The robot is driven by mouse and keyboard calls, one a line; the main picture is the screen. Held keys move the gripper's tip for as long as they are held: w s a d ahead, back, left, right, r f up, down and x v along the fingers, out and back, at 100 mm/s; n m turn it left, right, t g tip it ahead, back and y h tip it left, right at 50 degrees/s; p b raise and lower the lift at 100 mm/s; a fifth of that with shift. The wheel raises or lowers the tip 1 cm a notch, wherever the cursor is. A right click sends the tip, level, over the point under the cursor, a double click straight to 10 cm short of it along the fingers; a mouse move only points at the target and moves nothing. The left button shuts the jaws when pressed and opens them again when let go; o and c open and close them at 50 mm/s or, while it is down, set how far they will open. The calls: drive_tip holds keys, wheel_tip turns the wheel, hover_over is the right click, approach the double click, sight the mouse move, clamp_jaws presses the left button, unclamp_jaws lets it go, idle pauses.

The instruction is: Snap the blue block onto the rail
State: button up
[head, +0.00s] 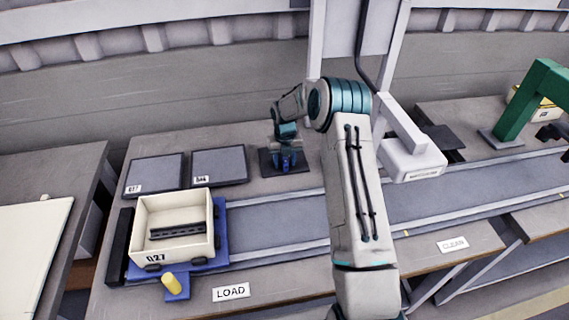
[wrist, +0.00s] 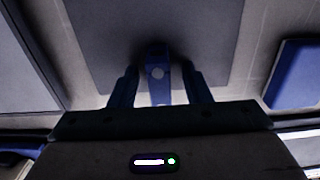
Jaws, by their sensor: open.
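My gripper is open, with one finger on each side of the block and visible gaps. In the head view my gripper (head: 286,163) is low over a dark mat (head: 301,169), and the block cannot be told apart from the fingers. A dark slotted rail (head: 180,231) lies inside the cream crate (head: 146,247) marked 027, at the left.
The crate sits on a blue carrier (head: 220,258) on the conveyor track (head: 270,233). A yellow knob (head: 171,284) is in front. Two grey pads (head: 153,174) lie behind the crate. A white overhead unit (head: 412,160) and green frame (head: 528,105) stand right.

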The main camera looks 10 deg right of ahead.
clamp_jaws()
drive_tip(key=shift+r+p, duration=1.4)
drive_tip(key=shift+r, duration=1.65)
drive_tip(key=s+r+p, duration=0.3)
drive_tip(key=s+r, duration=0.1)
drive_tip(key=s, duration=0.8)
drive_tip(key=s+r+p, duration=0.3)
drive_tip(key=s+r, duration=0.1)
drive_tip(key=s, duration=0.9)
drive_tip(key=shift+f, duration=0.1)
